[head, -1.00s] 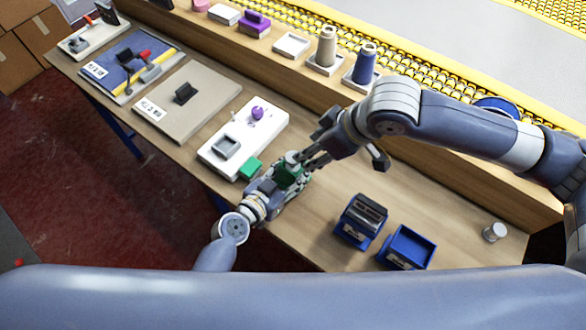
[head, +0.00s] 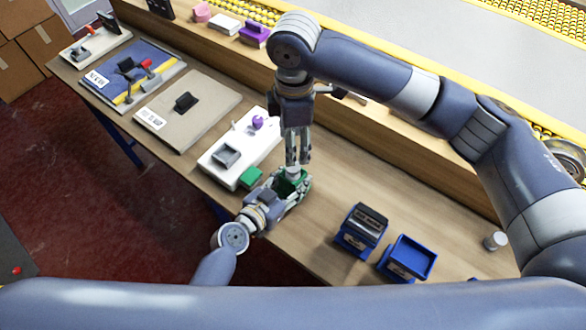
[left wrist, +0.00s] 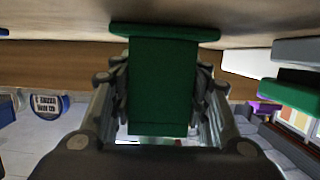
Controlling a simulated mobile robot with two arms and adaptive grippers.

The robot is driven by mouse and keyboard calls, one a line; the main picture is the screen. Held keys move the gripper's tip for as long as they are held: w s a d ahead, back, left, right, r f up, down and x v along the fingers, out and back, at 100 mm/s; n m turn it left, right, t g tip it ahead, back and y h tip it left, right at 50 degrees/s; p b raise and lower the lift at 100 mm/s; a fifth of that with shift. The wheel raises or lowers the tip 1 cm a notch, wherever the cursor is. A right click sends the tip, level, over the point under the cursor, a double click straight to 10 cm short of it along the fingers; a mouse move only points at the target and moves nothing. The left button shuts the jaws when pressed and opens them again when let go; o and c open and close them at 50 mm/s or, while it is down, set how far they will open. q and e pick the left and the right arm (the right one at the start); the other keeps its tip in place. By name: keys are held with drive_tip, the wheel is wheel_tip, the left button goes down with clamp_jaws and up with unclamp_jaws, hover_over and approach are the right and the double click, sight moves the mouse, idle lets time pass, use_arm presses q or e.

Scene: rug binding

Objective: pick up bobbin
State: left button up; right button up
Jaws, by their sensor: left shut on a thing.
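My left gripper (head: 283,192) is low over the table, shut on a green block (head: 290,182). In the left wrist view the green block (left wrist: 162,85) sits between both fingers, with a wide green flange at one end. A small pale round piece (head: 293,171) shows at its top; I cannot tell whether it is the bobbin. My right gripper (head: 297,160) points down right above this piece, its fingers close together; contact and jaw opening are unclear. A small grey cylinder (head: 495,240), possibly a bobbin, stands at the table's right end.
Two blue bins (head: 407,259) (head: 361,230) stand to the right. The wooden table (head: 335,180) between is clear. A raised ledge runs behind.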

sight(293, 171)
drive_tip(key=f, duration=0.9)
drive_tip(key=shift+w+a+f, duration=0.1)
drive_tip(key=shift+w+f, duration=0.1)
drive_tip(key=shift+c, duration=0.3)
drive_tip(key=c, duration=1)
